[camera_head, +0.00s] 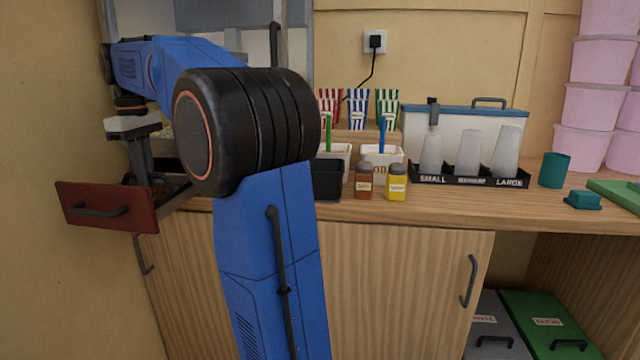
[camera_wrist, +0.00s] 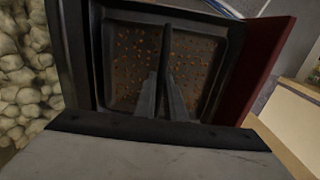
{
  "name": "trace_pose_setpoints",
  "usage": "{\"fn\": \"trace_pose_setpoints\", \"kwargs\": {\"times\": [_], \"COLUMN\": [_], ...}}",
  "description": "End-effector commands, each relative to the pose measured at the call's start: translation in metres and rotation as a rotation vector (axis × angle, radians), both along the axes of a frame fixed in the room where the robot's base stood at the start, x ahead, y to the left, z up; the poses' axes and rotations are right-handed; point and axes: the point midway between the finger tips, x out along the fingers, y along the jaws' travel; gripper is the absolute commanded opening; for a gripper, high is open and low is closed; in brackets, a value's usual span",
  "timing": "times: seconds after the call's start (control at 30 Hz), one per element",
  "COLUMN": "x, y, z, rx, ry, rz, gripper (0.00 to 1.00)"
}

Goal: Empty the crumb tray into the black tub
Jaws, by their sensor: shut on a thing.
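The crumb tray has a dark red front with a black handle (camera_head: 107,207) and stands out past the left end of the counter. In the wrist view its dark pan (camera_wrist: 112,98) holds many small brown crumbs, and the red front (camera_wrist: 262,65) is at the right. My gripper (camera_wrist: 166,82) is shut on a dark bar over the middle of the pan; it also shows in the head view (camera_head: 142,170). A black tub (camera_head: 327,181) stands on the counter, partly hidden behind my arm. Whether the tray is clear of its housing is hidden.
Popcorn (camera_wrist: 22,75) shows left of the tray in the wrist view. A brown bottle (camera_head: 363,181) and a yellow bottle (camera_head: 396,183) stand right of the tub, with white containers (camera_head: 381,158) behind. A cup rack (camera_head: 470,180) stands farther right. The counter front strip is clear.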

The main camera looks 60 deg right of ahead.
Motion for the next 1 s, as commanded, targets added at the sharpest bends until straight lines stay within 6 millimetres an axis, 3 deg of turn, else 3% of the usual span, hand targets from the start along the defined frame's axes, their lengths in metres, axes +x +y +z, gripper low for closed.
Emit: {"fn": "trace_pose_setpoints", "kwargs": {"times": [1.0], "x": [0.001], "y": [0.0], "z": [0.066], "rx": [-0.001], "ry": [-0.001], "rz": [0.0], "gripper": [0.0]}}
